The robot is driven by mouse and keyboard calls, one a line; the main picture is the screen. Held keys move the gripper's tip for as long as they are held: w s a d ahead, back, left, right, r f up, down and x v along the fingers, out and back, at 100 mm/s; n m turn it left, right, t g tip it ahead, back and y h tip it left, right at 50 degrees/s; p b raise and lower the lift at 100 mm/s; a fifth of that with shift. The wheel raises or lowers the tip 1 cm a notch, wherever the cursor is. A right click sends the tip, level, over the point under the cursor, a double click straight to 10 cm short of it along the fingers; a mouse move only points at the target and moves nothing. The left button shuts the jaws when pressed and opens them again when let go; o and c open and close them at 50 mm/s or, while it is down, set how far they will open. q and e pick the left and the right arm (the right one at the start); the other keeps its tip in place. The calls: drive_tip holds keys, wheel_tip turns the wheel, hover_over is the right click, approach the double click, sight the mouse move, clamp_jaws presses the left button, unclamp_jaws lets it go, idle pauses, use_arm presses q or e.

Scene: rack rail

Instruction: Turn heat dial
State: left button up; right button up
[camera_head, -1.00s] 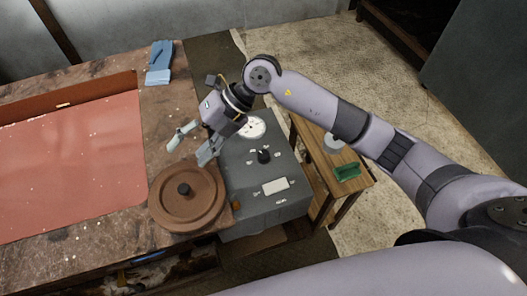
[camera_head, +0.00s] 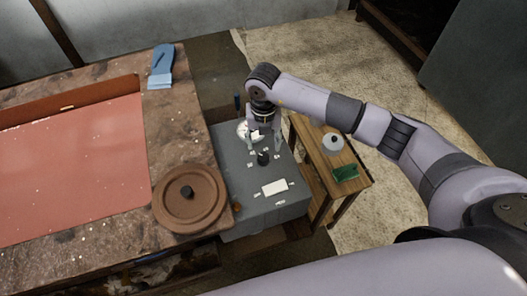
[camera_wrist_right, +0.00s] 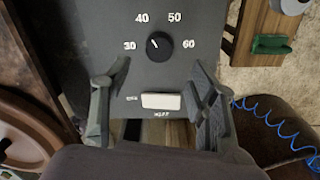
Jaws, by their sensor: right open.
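The heat dial (camera_head: 263,158) is a small black round knob on top of a grey box (camera_head: 236,180). In the right wrist view the dial (camera_wrist_right: 159,46) sits among the marks 30, 40, 50 and 60, with its pale pointer line toward the upper left. My right gripper (camera_head: 265,143) is above the box near the dial, pointing down. In the wrist view its open fingers (camera_wrist_right: 160,78) are apart and empty, with the dial beyond the tips and roughly centred between them. A white switch (camera_wrist_right: 161,101) lies between the fingers. My left gripper is not in view.
A round brown lid-like disc (camera_head: 210,205) with a black knob lies left of the box. A wooden stand (camera_head: 325,168) at right holds a green block (camera_head: 345,172). Blue gloves (camera_head: 160,68) lie on the workbench.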

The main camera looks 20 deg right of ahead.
sight(263, 157)
wheel_tip(263, 157, down, 8)
drive_tip(key=shift+r+p, duration=0.15)
drive_tip(key=shift+p, duration=0.45)
drive_tip(key=shift+c, duration=0.3)
drive_tip(key=c, duration=1.1)
